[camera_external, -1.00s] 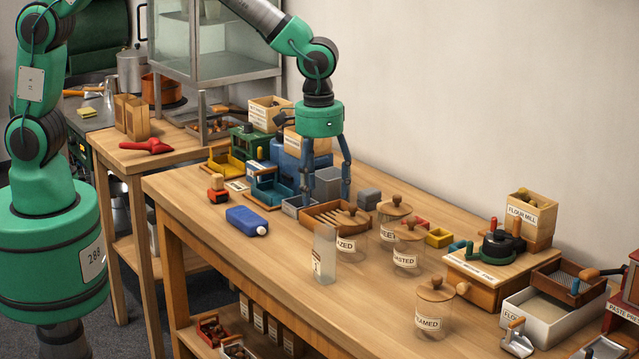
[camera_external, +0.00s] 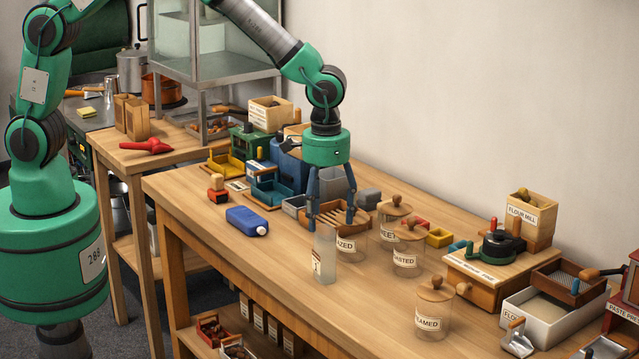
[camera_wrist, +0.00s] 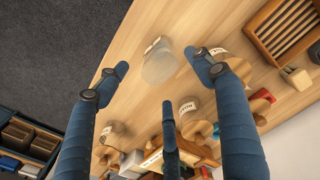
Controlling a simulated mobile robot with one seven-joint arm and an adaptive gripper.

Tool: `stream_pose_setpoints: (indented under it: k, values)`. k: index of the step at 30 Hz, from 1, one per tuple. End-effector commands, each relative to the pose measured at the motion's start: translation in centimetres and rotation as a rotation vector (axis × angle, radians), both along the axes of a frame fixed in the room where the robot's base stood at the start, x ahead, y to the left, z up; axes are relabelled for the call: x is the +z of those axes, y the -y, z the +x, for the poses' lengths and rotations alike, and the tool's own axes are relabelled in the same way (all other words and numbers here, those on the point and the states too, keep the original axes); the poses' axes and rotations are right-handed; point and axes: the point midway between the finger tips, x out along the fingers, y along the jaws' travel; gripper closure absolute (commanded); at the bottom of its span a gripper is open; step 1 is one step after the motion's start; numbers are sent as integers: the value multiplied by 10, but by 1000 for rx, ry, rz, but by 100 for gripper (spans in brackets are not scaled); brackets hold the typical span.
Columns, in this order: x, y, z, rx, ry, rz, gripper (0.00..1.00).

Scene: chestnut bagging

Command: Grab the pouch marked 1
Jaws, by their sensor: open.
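A pale translucent pouch (camera_external: 325,254) stands upright on the workbench, left of the lidded jars. It has a white label on its lower left, with a mark too small to read surely. My gripper (camera_external: 331,220) is open and empty, fingers pointing down, just above and behind the pouch in the external view; the pouch top overlaps the fingers there. In the wrist view the pouch (camera_wrist: 160,66) shows between the spread fingertips, and the fingers appear apart from it.
A slatted wooden tray (camera_external: 327,214) lies behind the pouch. Jars labelled GLAZED (camera_external: 352,243) and ROASTED (camera_external: 408,258) stand to its right. A blue bottle (camera_external: 245,221) lies to its left. Bare bench (camera_external: 290,265) lies in front.

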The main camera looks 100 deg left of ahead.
Motion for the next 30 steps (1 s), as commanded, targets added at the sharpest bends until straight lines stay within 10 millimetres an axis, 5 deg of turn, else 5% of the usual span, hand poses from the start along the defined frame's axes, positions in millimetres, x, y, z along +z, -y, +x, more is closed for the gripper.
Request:
stream_pose_setpoints:
  k: [9, 30]
  values:
    - [-43, 0, 0, 0, -1, 0, 33]
    - [-65, 0, -2, 0, -2, 0, 33]
